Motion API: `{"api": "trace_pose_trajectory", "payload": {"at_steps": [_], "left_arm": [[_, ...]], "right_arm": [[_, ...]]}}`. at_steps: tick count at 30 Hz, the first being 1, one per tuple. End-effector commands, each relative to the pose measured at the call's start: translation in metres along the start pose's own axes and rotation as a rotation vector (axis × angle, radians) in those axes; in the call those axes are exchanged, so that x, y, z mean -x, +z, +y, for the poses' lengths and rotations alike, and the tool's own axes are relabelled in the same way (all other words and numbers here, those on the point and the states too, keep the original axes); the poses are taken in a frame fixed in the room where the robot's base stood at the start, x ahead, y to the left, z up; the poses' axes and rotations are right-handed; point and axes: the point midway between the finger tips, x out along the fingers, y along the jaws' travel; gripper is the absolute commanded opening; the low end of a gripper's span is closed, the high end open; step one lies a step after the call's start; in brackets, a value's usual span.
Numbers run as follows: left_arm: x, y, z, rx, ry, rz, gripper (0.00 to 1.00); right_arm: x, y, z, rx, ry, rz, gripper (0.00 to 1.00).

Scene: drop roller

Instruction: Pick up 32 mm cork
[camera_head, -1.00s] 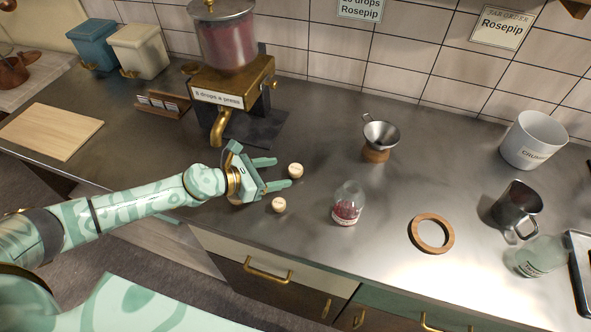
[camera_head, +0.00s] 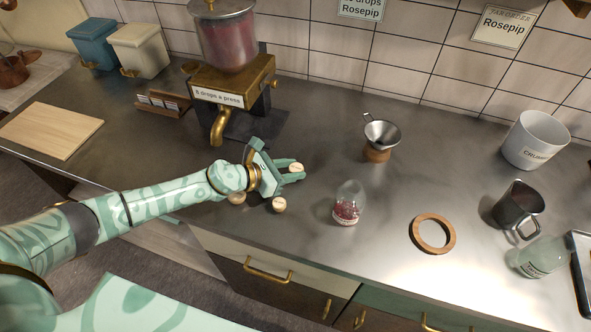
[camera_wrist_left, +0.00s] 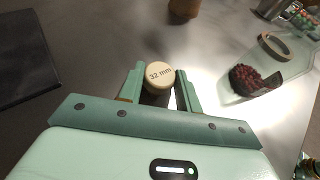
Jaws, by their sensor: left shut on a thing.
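The cork marked "32 mm" (camera_wrist_left: 160,74) sits between the two fingers of my left gripper (camera_wrist_left: 160,88) in the left wrist view, label facing up. In the head view this cork (camera_head: 297,167) shows at the fingertips of my left gripper (camera_head: 290,173), which is shut on it, low over the counter. A second pale cork (camera_head: 279,204) stands on the counter just in front of the gripper. A third round cork-coloured piece (camera_head: 237,198) shows beside my left wrist, partly hidden by it. My right gripper is not in view.
A glass bottle with dark red contents (camera_head: 347,205) stands right of the corks. A funnel on a wooden stand (camera_head: 380,135), a wooden ring (camera_head: 433,234) and a metal jug (camera_head: 517,207) are further right. A brass dispenser (camera_head: 232,88) stands behind the gripper.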

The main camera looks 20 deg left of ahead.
Motion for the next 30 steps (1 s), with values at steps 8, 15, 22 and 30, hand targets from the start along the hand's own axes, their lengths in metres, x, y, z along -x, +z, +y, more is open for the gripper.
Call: {"api": "trace_pose_trajectory", "payload": {"at_steps": [8,15,22,30], "left_arm": [[0.004,0.01,0.0,-0.002,0.0,-0.001,0.13],[0.029,0.048,-0.01,-0.005,-0.001,-0.001,0.13],[0.075,0.085,-0.045,-0.002,-0.002,0.0,0.13],[0.118,0.087,-0.095,0.001,-0.001,0.001,0.13]], "right_arm": [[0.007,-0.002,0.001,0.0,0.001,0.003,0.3],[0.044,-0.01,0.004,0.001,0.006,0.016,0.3],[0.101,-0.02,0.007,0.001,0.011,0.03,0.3],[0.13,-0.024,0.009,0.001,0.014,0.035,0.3]]}}
